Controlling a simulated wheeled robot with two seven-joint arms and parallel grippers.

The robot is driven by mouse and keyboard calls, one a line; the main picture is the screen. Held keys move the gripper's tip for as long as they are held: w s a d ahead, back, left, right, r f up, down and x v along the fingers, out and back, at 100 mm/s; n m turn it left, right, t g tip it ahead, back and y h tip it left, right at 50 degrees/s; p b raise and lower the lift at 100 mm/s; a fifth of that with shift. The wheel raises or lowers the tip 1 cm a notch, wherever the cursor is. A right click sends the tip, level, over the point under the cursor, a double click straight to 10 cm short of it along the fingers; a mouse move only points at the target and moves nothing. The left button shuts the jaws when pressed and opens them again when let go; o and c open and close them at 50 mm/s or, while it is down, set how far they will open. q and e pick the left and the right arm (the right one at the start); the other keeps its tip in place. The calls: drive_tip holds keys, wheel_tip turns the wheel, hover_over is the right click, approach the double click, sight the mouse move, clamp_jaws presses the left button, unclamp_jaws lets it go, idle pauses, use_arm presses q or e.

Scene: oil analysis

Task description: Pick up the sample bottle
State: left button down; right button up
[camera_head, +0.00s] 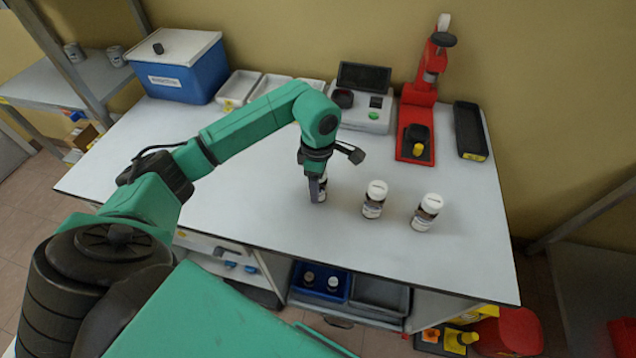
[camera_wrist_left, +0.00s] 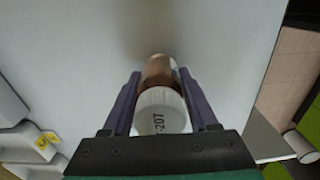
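Three small sample bottles with white caps and brown contents are on or just above the white table. The left one (camera_head: 323,187) is at my left gripper (camera_head: 316,190). The middle one (camera_head: 374,199) and the right one (camera_head: 426,212) stand upright and apart. In the left wrist view, the bottle (camera_wrist_left: 160,112) lies between the fingers of my left gripper (camera_wrist_left: 160,78), its cap marked "-207". Both fingers appear to press against its sides. I cannot tell whether its base touches the table. My right gripper is not in view.
A blue box with a white lid (camera_head: 183,68), white trays (camera_head: 240,86), a grey instrument (camera_head: 362,98), a red stand (camera_head: 418,118) and a black tray (camera_head: 469,131) line the back of the table (camera_head: 250,170). The table's front right is clear.

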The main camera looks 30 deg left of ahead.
use_arm(q)
drive_tip(key=shift+r, duration=0.1)
wheel_tip(320, 180, up, 9)
drive_tip(key=shift+w+r+b, duration=0.1)
drive_tip(key=shift+w+b, duration=0.05)
drive_tip(key=shift+b, duration=1)
wheel_tip(320, 180, up, 11)
drive_tip(key=p, duration=0.3)
